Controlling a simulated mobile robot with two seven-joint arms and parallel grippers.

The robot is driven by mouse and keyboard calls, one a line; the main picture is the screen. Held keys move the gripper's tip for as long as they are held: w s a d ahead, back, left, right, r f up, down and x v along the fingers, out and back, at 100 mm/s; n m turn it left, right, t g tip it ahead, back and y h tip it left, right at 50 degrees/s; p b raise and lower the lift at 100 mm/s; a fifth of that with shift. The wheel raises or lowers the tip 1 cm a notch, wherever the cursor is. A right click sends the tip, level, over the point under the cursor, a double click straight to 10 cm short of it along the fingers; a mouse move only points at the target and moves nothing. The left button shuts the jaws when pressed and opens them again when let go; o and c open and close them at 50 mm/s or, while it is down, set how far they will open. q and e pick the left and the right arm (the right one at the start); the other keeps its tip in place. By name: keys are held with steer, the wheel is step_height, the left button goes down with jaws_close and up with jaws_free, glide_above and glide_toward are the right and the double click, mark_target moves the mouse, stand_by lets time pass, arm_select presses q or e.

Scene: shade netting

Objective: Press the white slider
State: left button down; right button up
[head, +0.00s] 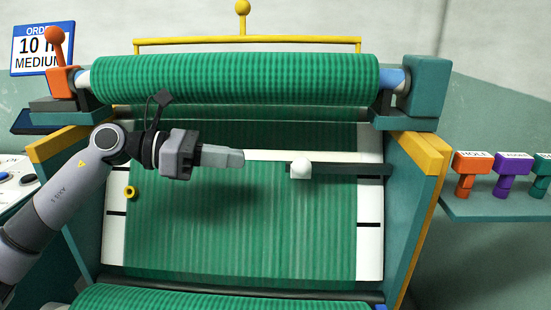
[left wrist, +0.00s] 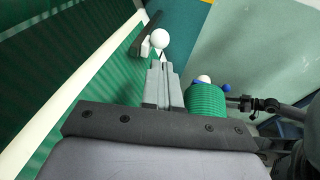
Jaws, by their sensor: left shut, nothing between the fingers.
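The white slider (head: 301,168) is a small pale knob on a dark horizontal bar across the green netting. In the left wrist view the white knob (left wrist: 160,39) shows just beyond the fingertips. My left gripper (head: 241,158) is shut and empty, its fingers pointing right toward the slider. In the head view a gap of netting and white strip lies between the fingertips and the knob. In the left wrist view the shut fingers (left wrist: 162,68) line up with the knob; whether they touch cannot be told there. My right gripper is not in view.
A green netting roll (head: 235,78) spans the top, under a yellow rail (head: 250,40). A second roll (head: 215,298) lies at the bottom. An orange lever (head: 56,48) stands at the upper left. Coloured tools (head: 470,175) sit on a right shelf. A yellow-edged side panel (head: 420,190) bounds the right.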

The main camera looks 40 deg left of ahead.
mark_target(292, 165)
arm_select(q)
steer(key=shift+p+x, duration=1.5)
steer(key=shift+x, duration=2.75)
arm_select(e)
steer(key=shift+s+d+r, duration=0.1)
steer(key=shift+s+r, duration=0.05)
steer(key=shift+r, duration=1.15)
arm_select(q)
steer(key=shift+d, duration=0.1)
